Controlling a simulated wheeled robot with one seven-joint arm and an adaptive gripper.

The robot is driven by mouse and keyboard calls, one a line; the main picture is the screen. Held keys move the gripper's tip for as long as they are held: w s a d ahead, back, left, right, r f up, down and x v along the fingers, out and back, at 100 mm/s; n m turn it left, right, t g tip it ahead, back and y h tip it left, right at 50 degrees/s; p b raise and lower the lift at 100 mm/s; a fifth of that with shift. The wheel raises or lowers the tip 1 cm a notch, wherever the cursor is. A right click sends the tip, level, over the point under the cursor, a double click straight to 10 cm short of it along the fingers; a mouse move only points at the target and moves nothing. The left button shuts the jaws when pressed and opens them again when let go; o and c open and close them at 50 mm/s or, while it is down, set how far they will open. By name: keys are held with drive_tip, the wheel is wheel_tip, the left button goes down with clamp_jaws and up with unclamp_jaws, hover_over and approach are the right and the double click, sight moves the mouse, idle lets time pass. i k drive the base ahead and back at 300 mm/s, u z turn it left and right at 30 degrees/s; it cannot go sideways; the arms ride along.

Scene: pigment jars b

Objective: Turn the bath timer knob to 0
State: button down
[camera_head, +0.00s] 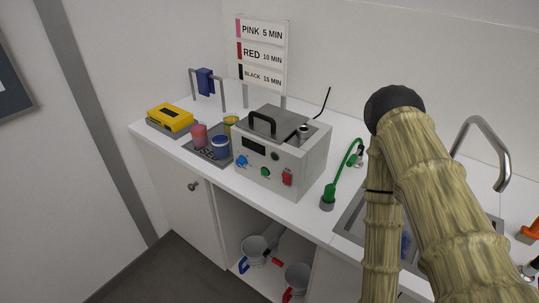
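The bath (300,155) is a grey box with a black-handled lid (280,124) on the white counter. Its front panel has a dark display (254,145), a blue knob (242,160), a green knob (266,172) and a red switch (287,178). Which knob is the timer, and what it is set to, I cannot tell at this size. My arm stands at the right, bent at a black joint, well apart from the bath. My gripper is not in view; the arm runs out of the bottom edge.
A sign (263,52) reads pink 5, red 10, black 15 min. Left of the bath are coloured jars (221,147) on a dark tray, a yellow box (170,117) and a rack with a blue cloth (205,82). A green hose tool (330,190) and sink (350,222) are right.

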sight(241, 162)
drive_tip(key=z, duration=1)
drive_tip(key=k, duration=0.75)
drive_tip(key=u, duration=1)
